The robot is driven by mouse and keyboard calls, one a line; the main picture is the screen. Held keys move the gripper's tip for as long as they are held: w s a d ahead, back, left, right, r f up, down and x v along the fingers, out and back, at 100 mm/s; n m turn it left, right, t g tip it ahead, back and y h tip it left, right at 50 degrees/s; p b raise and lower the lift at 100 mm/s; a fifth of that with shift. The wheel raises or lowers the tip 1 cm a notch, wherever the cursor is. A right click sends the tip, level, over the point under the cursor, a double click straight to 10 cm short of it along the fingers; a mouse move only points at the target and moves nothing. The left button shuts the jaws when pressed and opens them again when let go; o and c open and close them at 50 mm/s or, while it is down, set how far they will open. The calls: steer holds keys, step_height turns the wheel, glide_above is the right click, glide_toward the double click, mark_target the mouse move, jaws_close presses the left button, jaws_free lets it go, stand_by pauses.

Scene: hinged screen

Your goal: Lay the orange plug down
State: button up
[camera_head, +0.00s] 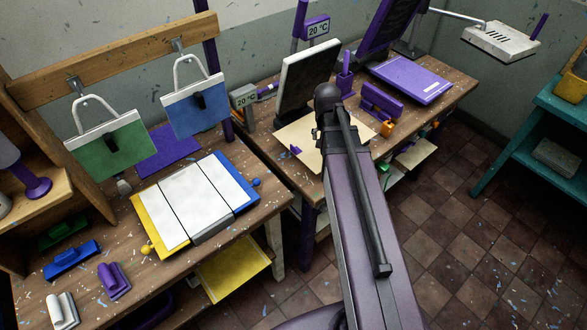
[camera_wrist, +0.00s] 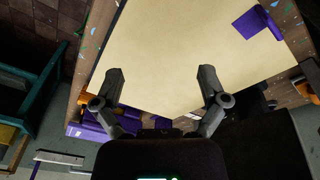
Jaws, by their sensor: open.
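A small orange piece (camera_head: 386,128), which may be the orange plug, sits at the front of a purple holder (camera_head: 382,101) on the far bench. In the wrist view an orange piece (camera_wrist: 86,101) shows beside the left finger, partly hidden. Another orange patch (camera_wrist: 312,76) is cut off at the right edge; I cannot tell which is the plug. My gripper (camera_wrist: 162,76) is open and empty above a beige sheet (camera_wrist: 165,45). In the head view my arm hides the fingers. The sheet also shows there (camera_head: 290,133), beneath my wrist.
A small purple piece (camera_wrist: 257,23) lies on the sheet. A dark tilted screen (camera_head: 309,80) stands behind my wrist. A purple flat case (camera_head: 411,80) lies to the right. The near bench holds a three-panel folding screen (camera_head: 195,203).

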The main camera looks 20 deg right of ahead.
steer(key=s+a+n, duration=0.3)
steer(key=s+a, duration=0.1)
steer(key=a, duration=0.3)
steer(key=s+a+n+g+y, duration=0.1)
steer(key=s+a+n, duration=0.1)
steer(key=s+a, duration=0.3)
steer(key=shift+a+f+n+y, duration=0.15)
steer(key=shift+a+n+y, duration=0.2)
steer(key=shift+a, duration=0.6)
